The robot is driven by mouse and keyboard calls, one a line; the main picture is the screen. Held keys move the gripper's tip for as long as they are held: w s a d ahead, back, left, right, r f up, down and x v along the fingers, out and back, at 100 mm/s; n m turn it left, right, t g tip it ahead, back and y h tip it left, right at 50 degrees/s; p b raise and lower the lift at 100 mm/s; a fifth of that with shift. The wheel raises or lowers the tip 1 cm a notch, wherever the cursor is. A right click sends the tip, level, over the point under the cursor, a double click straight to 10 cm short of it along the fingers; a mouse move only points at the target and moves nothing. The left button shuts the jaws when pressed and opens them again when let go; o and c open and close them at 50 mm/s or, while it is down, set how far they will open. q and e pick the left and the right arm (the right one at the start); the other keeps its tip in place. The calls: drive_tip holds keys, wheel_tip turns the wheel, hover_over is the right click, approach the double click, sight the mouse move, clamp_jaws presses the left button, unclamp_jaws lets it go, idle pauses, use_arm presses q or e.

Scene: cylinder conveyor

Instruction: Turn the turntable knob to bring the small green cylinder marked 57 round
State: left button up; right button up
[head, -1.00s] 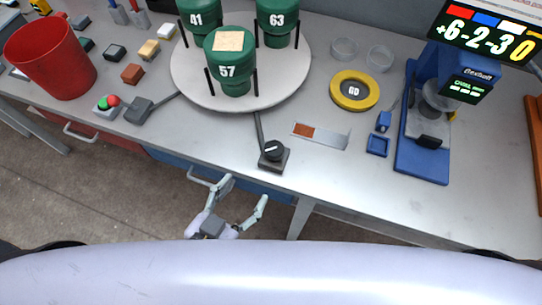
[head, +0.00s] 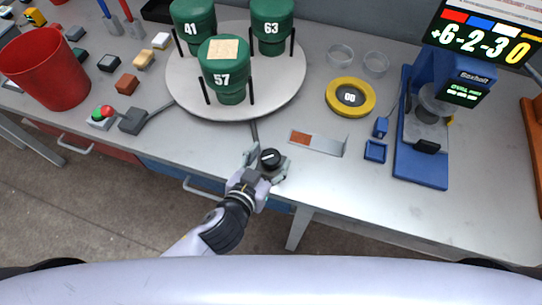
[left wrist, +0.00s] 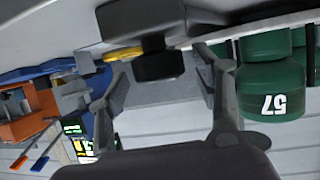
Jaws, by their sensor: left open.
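The green cylinder marked 57 (head: 222,80) stands at the front of the round white turntable (head: 185,88), with a tan square on its top. Green cylinders 41 (head: 192,28) and 63 (head: 271,30) stand behind it. The black turntable knob (head: 270,158) sits on a small base at the table's front edge. My left gripper (head: 266,164) is open, its fingers on either side of the knob. In the left wrist view the dark knob (left wrist: 158,66) shows between the spread fingers, and cylinder 57 (left wrist: 270,85) appears upside down. My right gripper is not in view.
A button box (head: 103,116) and a grey lever block (head: 132,121) lie left of the turntable. A red bin (head: 48,70) stands far left. A metal strip (head: 318,143), yellow ring (head: 351,97) and blue press (head: 422,130) are to the right.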

use_arm(q)
drive_tip(key=shift+x, duration=0.85)
